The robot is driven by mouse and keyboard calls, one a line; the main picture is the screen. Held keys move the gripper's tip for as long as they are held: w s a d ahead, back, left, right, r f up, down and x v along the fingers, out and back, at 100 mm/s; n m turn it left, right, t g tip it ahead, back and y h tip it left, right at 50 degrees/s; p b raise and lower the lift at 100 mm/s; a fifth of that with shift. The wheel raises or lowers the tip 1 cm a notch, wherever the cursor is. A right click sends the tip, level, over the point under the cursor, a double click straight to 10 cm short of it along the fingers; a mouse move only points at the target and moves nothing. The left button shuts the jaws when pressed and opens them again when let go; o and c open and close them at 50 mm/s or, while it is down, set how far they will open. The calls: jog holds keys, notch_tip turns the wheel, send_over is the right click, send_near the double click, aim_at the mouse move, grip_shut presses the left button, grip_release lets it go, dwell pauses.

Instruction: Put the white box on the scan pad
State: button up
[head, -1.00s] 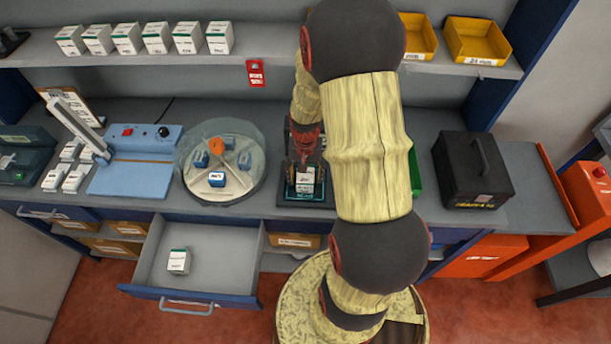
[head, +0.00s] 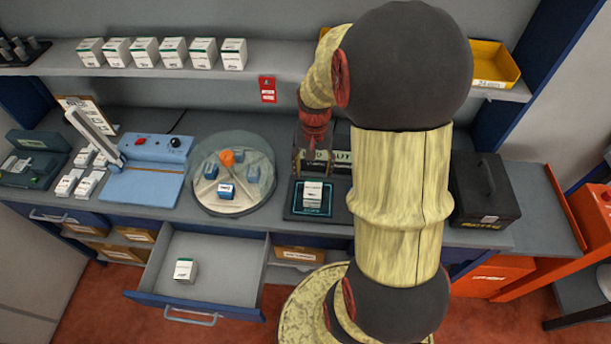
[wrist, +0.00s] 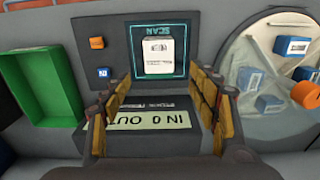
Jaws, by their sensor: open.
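A white box (head: 313,194) stands upright on the dark scan pad (head: 294,209), inside its glowing cyan outline. In the wrist view the white box (wrist: 160,52) rests within the cyan square of the scan pad (wrist: 126,68), under the word SCAN. My gripper (wrist: 152,95) is open and empty, its fingers apart on either side of the view and clear of the box. In the head view my gripper (head: 314,160) is above and behind the box, partly hidden against the dark display.
Another white box (head: 185,269) lies in the open drawer (head: 209,244). A round turntable (head: 232,207) with blue boxes is left of the pad. A green bin (wrist: 45,82) stands beside the pad. A black case (head: 486,195) is at right. Several white boxes line the shelf (head: 165,72).

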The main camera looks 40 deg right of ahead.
jog(key=a+r+n+t, duration=0.2)
jog(key=a+r+n, duration=0.2)
jog(key=a+r, duration=0.75)
jog(key=s+a+r+n+t, duration=0.3)
jog(key=s+a+r+n, duration=0.2)
jog(key=s+a+r, duration=0.3)
jog(key=a+r, duration=0.1)
jog(key=a, duration=0.2)
jog(key=shift+s+a+r+n+t, duration=0.2)
jog(key=shift+a+r+n+t, duration=0.1)
jog(key=shift+a+r+n, duration=0.1)
jog(key=shift+f, duration=0.2)
